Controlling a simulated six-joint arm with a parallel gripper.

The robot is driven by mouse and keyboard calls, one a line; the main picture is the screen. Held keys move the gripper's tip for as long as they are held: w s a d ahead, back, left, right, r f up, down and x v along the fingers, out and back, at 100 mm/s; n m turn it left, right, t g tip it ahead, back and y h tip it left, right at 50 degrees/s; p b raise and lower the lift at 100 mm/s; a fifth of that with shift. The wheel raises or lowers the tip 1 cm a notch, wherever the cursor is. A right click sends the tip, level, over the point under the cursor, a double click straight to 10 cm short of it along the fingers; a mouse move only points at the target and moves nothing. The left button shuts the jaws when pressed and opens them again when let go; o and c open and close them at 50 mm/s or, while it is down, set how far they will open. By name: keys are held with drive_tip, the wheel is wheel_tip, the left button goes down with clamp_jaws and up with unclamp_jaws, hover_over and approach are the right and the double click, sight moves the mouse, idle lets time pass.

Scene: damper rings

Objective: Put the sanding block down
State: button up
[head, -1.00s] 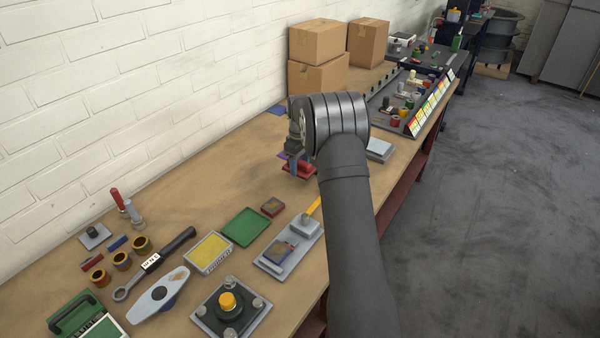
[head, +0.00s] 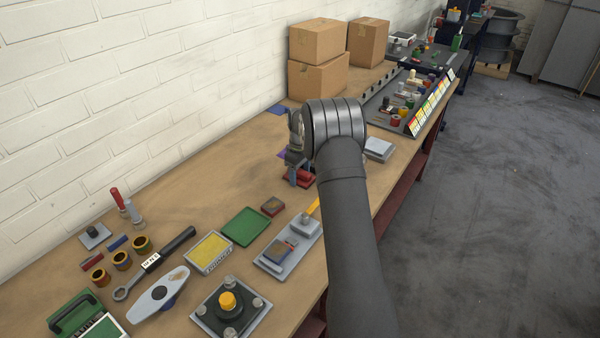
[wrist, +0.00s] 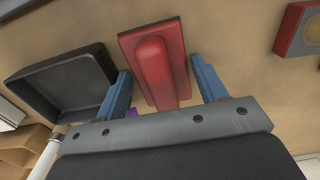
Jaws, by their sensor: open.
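The red sanding block (wrist: 155,65), with a raised rounded grip on a flat base, appears to lie on the wooden bench. In the wrist view it is between the two blue fingers of my gripper (wrist: 161,66), with a gap on either side. The gripper is open. In the head view the block (head: 303,181) shows only partly, behind my gripper (head: 294,172) and arm.
A dark tray (wrist: 62,85) lies close to the left finger in the wrist view. A small red-framed block (head: 273,206) and a green tray (head: 245,227) are nearby on the bench (head: 190,205). Cardboard boxes (head: 318,80) stand behind.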

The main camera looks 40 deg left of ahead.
sight(300, 170)
wheel_tip(300, 170, up, 12)
drive_tip(key=shift+r, duration=0.15)
idle(0.3)
wheel_tip(300, 170, down, 12)
drive_tip(key=shift+r, duration=1.95)
drive_tip(key=shift+f, duration=0.1)
